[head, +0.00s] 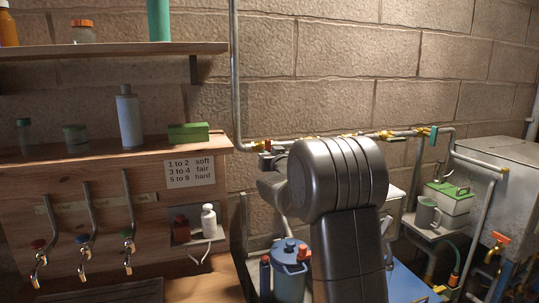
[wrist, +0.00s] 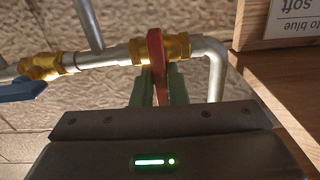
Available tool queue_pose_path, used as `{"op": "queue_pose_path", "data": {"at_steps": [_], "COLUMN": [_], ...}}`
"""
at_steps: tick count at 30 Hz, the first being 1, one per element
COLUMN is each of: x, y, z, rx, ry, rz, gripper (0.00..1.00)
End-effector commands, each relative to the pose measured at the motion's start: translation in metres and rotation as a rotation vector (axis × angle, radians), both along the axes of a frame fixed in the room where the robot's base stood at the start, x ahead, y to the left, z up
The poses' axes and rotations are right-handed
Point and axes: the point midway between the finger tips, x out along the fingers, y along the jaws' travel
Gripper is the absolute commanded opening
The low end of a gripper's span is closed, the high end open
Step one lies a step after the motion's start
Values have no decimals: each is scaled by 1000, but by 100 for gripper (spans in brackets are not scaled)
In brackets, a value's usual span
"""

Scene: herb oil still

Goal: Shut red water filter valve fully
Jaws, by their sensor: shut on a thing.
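The red water filter valve handle (wrist: 156,50) shows in the wrist view, on a brass valve body (wrist: 178,47) in a grey pipe. The handle points down the picture, roughly across the pipe. My gripper (wrist: 160,84) has its green fingers on either side of the handle and is shut on it. The handle's lower end lies between the fingers. In the head view my own arm covers the gripper and the red handle; only brass fittings (head: 264,146) on the wall pipe show beside it.
A blue-handled valve (wrist: 22,90) sits on the same pipe, left in the wrist view. A wooden shelf edge (wrist: 262,70) is close on the right. In the head view, a blue canister (head: 290,274) stands below my arm. A mug (head: 427,217) stands at the right.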

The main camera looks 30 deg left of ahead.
Motion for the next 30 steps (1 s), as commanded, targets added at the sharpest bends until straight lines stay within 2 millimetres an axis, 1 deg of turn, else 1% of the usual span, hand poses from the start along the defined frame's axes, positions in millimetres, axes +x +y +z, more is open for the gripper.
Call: {"op": "queue_pose_path", "data": {"at_steps": [1,11,12,14,15,25,30], "x": [0,0,0,0,0,-2,-13], "y": [0,0,0,0,0,-3,-17], "z": [-2,-3,-3,-2,-2,-1,-2], "rx": [0,0,0,0,0,1,1], "ry": [6,8,8,6,6,3,3], "rz": [-1,-1,-1,-1,-1,-1,-1], "gripper": [0,0,21,33,34,34,34]}}
